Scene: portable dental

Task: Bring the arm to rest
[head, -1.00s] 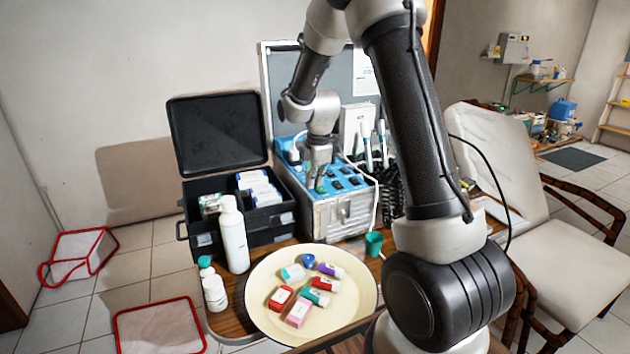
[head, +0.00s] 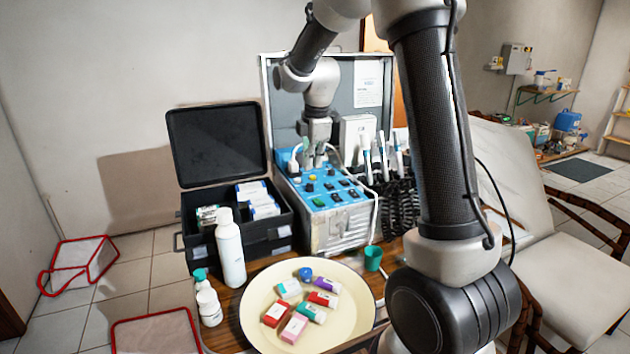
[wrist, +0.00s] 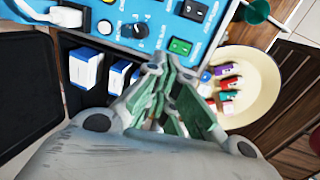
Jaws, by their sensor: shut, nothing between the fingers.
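My gripper (head: 314,158) hangs at the end of my bent arm, over the back left part of the blue control panel (head: 345,200) of the dental unit in the head view. In the wrist view my gripper (wrist: 160,92) points down with its green-padded fingers together and nothing between them. The panel (wrist: 150,25), with its knobs and switches, lies beyond the fingertips there. I cannot tell the exact height of the fingertips above the panel.
A black case (head: 188,218) with white boxes stands left of the unit. A white bottle (head: 230,250), a cream plate (head: 256,333) with several small coloured boxes, and a green cup (head: 373,258) stand in front. A beige chair (head: 570,270) is at right.

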